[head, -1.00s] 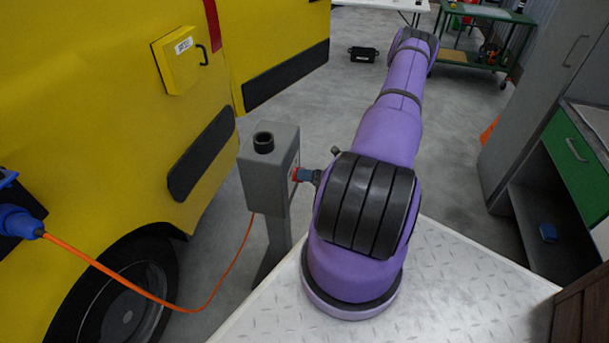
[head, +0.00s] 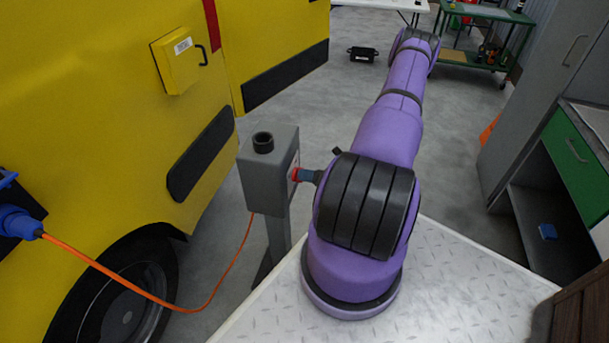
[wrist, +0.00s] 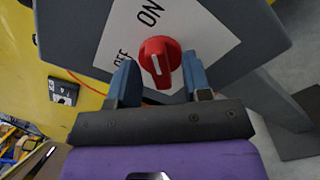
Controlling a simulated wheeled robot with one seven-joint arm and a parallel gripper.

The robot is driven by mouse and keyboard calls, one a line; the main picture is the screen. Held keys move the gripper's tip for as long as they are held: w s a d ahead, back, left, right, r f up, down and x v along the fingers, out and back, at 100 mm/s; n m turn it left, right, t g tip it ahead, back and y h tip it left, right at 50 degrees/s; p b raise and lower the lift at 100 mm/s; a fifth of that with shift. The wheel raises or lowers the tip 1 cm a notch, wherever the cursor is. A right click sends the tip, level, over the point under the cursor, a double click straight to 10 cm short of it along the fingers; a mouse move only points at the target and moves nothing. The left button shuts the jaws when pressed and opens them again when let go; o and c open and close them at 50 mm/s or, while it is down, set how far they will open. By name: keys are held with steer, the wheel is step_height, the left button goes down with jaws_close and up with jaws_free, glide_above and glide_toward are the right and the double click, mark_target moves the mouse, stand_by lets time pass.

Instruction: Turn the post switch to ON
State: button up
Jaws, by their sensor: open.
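The post switch (head: 262,182) is a grey box on a post beside the yellow vehicle. Its red knob (wrist: 160,62) sits on a white plate (wrist: 205,40) marked ON at the top and OFF at the left in the wrist view. The white line on the knob runs roughly up and down in that view, towards the ON side. My gripper (wrist: 159,75) is open, with its blue fingers on either side of the knob's near part. I cannot tell whether they touch it. In the head view the red knob (head: 294,174) shows just left of my fingers.
The yellow vehicle (head: 90,110) fills the left. An orange cable (head: 130,286) runs from a blue plug (head: 18,222) towards the post. A grey cabinet (head: 535,110) stands at right. A black box (head: 362,54) lies on the open floor behind.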

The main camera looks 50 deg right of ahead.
steer(key=v, duration=1)
stand_by(0.3)
steer(key=w+a+r+n+g+y, duration=0.35)
steer(key=w+r+n+g, duration=0.2)
steer(key=r+n, duration=0.4)
steer(key=w+a+r+n+g+y, duration=0.2)
steer(key=w+a+r+n+g, duration=0.35)
steer(key=r, duration=0.75)
steer(key=a+r+n+g+h, duration=0.55)
steer(key=a+r+n, duration=0.45)
steer(key=r+n, duration=0.3)
steer(key=s+a+r+n+t+h, duration=0.2)
steer(key=s+a+r+n+h, duration=0.1)
steer(key=s+a+r+n, duration=0.3)
steer(key=s+a+r+n+t+h, duration=0.3)
steer(key=s+a+r+n, duration=0.3)
steer(key=r, duration=0.5)
steer(key=shift+s+n+h, duration=0.3)
steer(key=shift+s+h, duration=0.05)
steer(key=shift+h, duration=0.15)
